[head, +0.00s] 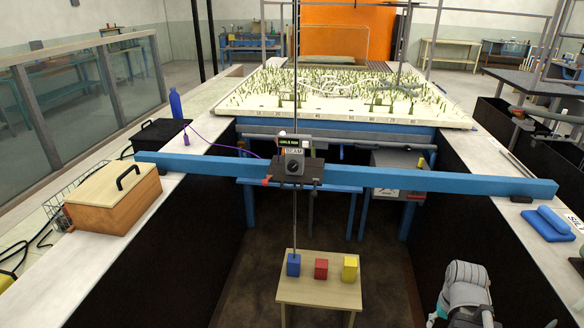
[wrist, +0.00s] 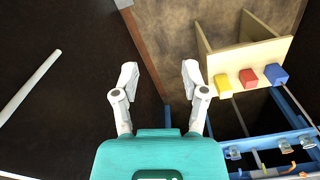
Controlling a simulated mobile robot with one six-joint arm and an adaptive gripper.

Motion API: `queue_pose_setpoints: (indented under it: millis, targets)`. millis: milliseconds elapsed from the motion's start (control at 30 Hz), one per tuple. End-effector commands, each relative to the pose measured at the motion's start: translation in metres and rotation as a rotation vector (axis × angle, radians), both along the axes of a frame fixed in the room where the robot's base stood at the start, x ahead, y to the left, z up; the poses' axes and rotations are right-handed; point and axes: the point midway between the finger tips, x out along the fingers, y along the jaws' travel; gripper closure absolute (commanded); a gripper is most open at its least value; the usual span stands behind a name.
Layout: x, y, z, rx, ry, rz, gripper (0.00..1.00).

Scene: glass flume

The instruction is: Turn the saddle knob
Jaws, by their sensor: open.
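The saddle (head: 300,173) sits clamped on a long blue beam (head: 420,179) in the middle of the head view. Its dark round saddle knob (head: 293,167) faces me on a grey box with a label above it. A thin vertical rod (head: 295,215) runs down at the saddle. My gripper (wrist: 159,82) is open and empty in the wrist view, its two pale fingers apart over dark floor. It is away from the saddle, and the knob cannot be made out in the wrist view. Part of my arm shows at the lower right of the head view.
A small wooden table (head: 318,292) below the beam holds a blue block (head: 293,265), a red block (head: 321,269) and a yellow block (head: 350,268). A lidded wooden box (head: 112,198) stands on the left ledge. A blue object (head: 548,223) lies on the right ledge.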

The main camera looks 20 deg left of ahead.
Motion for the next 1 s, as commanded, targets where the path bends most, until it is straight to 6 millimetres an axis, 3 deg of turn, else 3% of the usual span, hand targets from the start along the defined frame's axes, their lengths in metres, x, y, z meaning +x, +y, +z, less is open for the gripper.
queue_pose_setpoints:
  millis: [133, 333, 467, 767, 1000]
  targets:
    - [0.0, 0.0, 0.0, 0.0, 0.0, 0.0, 0.43]
    - [0.004, 0.001, 0.0, -0.013, -0.01, 0.012, 0.11]
    - [0.015, 0.006, 0.0, -0.056, -0.039, 0.053, 0.11]
    - [0.076, 0.034, 0.013, -0.301, -0.213, 0.298, 0.11]
    - [0.139, 0.087, 0.044, -0.57, -0.411, 0.598, 0.11]
